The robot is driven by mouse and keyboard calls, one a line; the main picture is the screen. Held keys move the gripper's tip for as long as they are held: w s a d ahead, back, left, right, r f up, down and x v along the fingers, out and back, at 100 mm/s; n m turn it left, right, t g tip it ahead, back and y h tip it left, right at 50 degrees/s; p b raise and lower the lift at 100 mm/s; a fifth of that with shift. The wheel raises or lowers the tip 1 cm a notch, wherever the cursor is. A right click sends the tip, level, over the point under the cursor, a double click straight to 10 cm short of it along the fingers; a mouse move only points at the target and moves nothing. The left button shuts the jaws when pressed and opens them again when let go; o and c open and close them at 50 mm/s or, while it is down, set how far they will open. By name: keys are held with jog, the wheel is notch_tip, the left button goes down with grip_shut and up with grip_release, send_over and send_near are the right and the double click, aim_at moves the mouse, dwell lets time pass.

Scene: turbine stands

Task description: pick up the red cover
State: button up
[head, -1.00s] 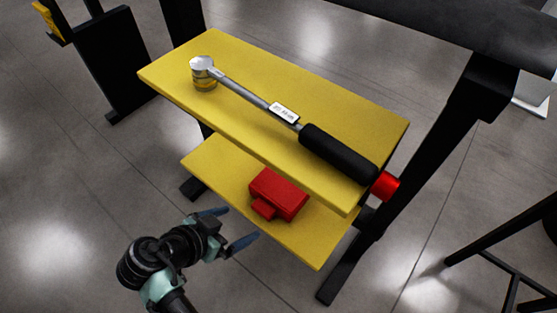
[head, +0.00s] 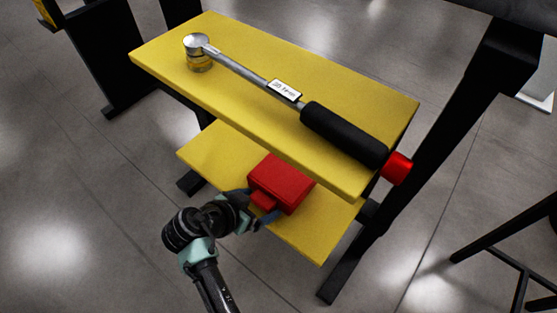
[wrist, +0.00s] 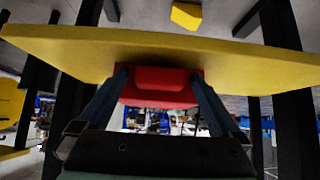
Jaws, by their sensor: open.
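The red cover (head: 282,181) is a boxy red piece with a smaller block at its front. It rests on the lower yellow shelf (head: 310,238), partly under the upper shelf's edge. My gripper (head: 261,206) is at its front block, with a finger showing on either side. In the wrist view my gripper (wrist: 163,85) has its two fingers apart, and the red cover (wrist: 160,92) lies between and beyond their tips. The fingers are open; I cannot tell whether either touches the cover.
The upper yellow shelf (head: 240,110) overhangs the cover's back. On it lies a torque wrench (head: 340,133) with a black grip and red end. A dark stand leg (head: 440,140) rises at the right. Grey floor is free at the lower left.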

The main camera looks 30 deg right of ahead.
grip_shut()
dwell(0.3)
notch_tip(320, 180, up, 10)
jog(key=p, duration=0.4)
dwell(0.4)
jog(key=c, duration=0.7)
grip_release()
grip_shut()
